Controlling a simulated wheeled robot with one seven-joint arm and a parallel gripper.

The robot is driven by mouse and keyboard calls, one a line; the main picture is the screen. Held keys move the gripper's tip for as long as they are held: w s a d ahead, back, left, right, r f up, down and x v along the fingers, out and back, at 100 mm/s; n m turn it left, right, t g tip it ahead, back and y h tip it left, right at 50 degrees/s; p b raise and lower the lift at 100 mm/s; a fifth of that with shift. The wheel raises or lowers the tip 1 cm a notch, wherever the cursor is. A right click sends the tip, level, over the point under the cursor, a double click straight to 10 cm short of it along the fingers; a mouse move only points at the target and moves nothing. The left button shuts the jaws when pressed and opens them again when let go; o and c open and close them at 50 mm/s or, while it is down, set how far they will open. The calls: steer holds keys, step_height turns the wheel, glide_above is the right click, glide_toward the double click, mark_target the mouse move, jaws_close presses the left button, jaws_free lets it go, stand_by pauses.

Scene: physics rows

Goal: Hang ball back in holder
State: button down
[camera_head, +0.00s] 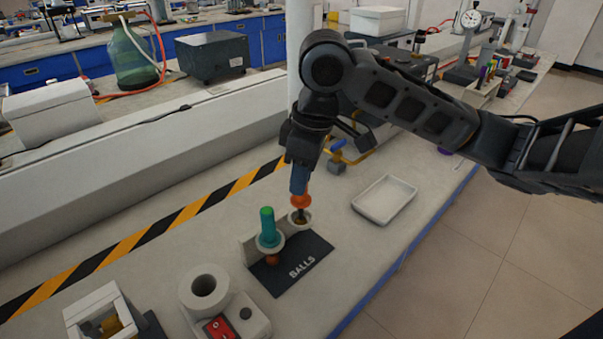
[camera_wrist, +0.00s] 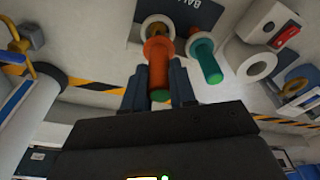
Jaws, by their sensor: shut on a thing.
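My gripper (camera_head: 299,185) points down and is shut on an orange-handled ball piece (camera_head: 301,201). In the wrist view the orange handle (camera_wrist: 158,62) lies between the two fingers. The ball holder (camera_head: 251,250) is a pale bracket with two rings, on a black mat (camera_head: 312,262) lettered BALLS. The orange piece is at the right ring (camera_head: 307,219), with its dark lower end over or in the opening; I cannot tell whether it is seated. A teal-handled piece (camera_head: 267,225) stands upright in the left ring, with a copper ball (camera_head: 272,260) below.
A white tray (camera_head: 385,200) lies to the right. A white device with a round opening (camera_head: 205,288) and red switch stands in front left. Black-and-yellow tape (camera_head: 150,238) runs along the bench's back.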

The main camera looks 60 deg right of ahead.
steer(key=shift+f+b, duration=0.45)
steer(key=shift+f, duration=0.35)
steer(key=shift+f+b, duration=1.2)
steer(key=shift+f, duration=0.15)
steer(key=shift+c, duration=2.2)
jaws_free()
steer(key=shift+r, duration=0.1)
steer(key=shift+r, duration=0.1)
steer(key=shift+r+p, duration=3.05)
steer(key=shift+r, duration=0.4)
